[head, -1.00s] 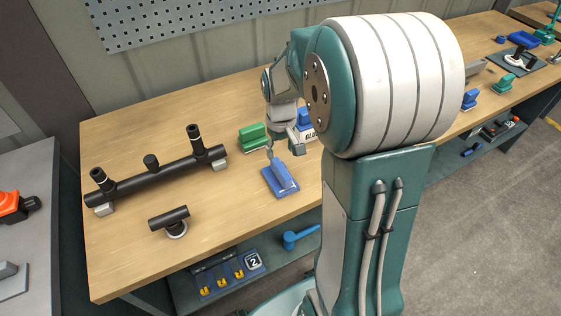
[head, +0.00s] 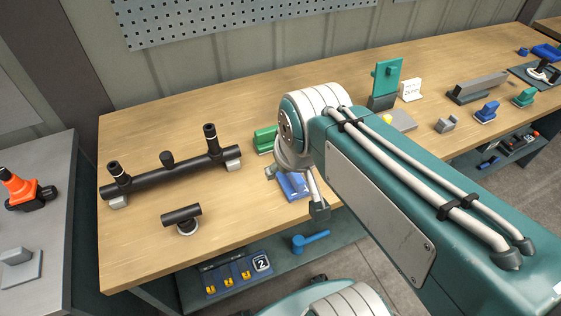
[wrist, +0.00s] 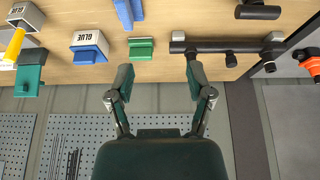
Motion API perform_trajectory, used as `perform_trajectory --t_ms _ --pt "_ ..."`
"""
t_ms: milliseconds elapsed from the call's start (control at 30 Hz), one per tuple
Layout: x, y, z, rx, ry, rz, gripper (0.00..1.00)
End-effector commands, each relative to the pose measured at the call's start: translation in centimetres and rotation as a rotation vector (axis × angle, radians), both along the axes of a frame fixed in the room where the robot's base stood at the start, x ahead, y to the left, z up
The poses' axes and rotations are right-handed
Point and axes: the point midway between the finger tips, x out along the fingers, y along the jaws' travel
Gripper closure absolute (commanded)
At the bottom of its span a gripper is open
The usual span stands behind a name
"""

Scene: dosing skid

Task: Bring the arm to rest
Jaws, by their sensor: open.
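My gripper (wrist: 158,78) is open and empty; its two dark fingers stand wide apart in the wrist view, with nothing between them. In the head view my arm reaches over the front edge of the bench (head: 240,228), and its rounded joint and large teal link cover part of the bench. The gripper is only partly visible there, close to a blue block (head: 293,185). I cannot tell whether it touches the block.
A black pipe manifold (head: 168,176) and a short black pipe piece (head: 181,216) lie on the bench's left. A green block (head: 265,139) stands behind my gripper. A pegboard (head: 220,15) hangs behind. A lower shelf holds a blue tool (head: 310,240).

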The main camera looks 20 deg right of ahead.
Motion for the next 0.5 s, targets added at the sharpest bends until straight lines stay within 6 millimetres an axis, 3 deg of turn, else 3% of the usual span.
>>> perform_trajectory --t_ms 100,200,500 --pt "-2.0 0.8 0.4 0.009 -0.056 0.006 0.32" --pt "-2.7 1.0 0.5 0.014 -0.077 0.005 0.32" --pt "-2.9 1.1 0.5 0.016 -0.081 0.005 0.32"
